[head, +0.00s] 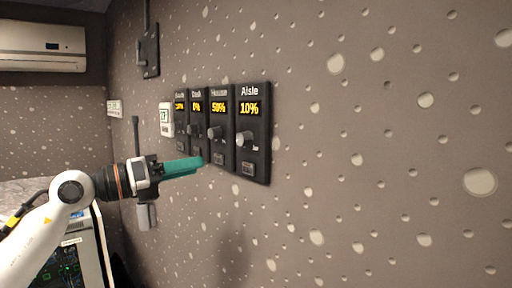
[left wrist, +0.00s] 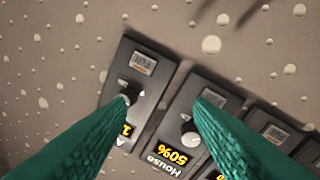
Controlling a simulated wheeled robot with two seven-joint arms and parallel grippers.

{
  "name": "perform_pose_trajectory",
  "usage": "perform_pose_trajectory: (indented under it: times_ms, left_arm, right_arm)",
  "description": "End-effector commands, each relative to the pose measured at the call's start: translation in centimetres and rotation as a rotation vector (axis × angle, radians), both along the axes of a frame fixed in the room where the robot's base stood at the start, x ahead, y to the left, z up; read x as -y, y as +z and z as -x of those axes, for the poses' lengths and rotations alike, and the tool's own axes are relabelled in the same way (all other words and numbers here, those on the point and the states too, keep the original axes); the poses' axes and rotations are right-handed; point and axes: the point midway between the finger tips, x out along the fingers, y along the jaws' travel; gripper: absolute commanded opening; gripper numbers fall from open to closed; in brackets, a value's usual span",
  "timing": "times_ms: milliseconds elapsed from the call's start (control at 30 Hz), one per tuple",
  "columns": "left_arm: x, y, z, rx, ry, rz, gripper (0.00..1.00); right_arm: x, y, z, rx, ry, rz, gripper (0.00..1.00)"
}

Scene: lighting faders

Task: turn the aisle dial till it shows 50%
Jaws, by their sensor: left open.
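The aisle dial (head: 244,139) is a light knob on the rightmost black panel, under a display reading 10%. In the left wrist view the aisle dial (left wrist: 131,91) shows just past one fingertip, which hides part of it and most of its display. The house panel (head: 219,130), reading 50%, is beside it; its knob (left wrist: 190,132) shows near the other fingertip. My left gripper (head: 202,160) has teal fingers, spread apart and empty, in front of the lower part of the panels. Whether a fingertip touches anything, I cannot tell. My right gripper is not in view.
Two more dial panels (head: 195,124) stand left of the house panel, close together. A white wall unit (head: 166,118) and a black switch plate (head: 150,51) are further left. The speckled wall right of the aisle panel is bare. A cabinet (head: 75,262) stands at lower left.

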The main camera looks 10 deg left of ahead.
Motion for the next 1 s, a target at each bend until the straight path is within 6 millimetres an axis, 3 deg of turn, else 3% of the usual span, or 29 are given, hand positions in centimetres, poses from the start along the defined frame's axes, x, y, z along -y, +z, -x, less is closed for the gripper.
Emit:
perform_pose_trajectory:
  times_ms: [33, 100, 200, 300, 467, 800, 1000]
  left_arm:
    - [0.1, 2.0, 2.4, 0.088, 0.035, -0.124, 0.47]
    - [0.1, 3.7, 4.6, 0.165, 0.085, -0.247, 0.47]
    - [-0.1, 4.9, 6.5, 0.232, 0.143, -0.354, 0.47]
    - [0.0, 5.5, 7.1, 0.259, 0.168, -0.395, 0.47]
    - [1.1, 5.8, 5.7, 0.259, 0.166, -0.394, 0.47]
    - [5.2, 5.9, 0.4, 0.258, 0.164, -0.391, 0.47]
    - [6.7, 5.7, -1.6, 0.258, 0.165, -0.391, 0.47]
  right_arm:
    - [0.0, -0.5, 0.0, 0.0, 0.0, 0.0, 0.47]
    - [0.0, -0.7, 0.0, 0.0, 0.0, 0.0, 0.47]
    - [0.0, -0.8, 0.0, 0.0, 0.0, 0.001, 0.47]
    - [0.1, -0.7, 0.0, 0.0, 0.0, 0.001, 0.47]
    - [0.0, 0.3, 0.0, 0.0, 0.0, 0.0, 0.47]
    - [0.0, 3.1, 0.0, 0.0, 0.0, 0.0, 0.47]
    - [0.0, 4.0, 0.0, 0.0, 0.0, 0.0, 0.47]
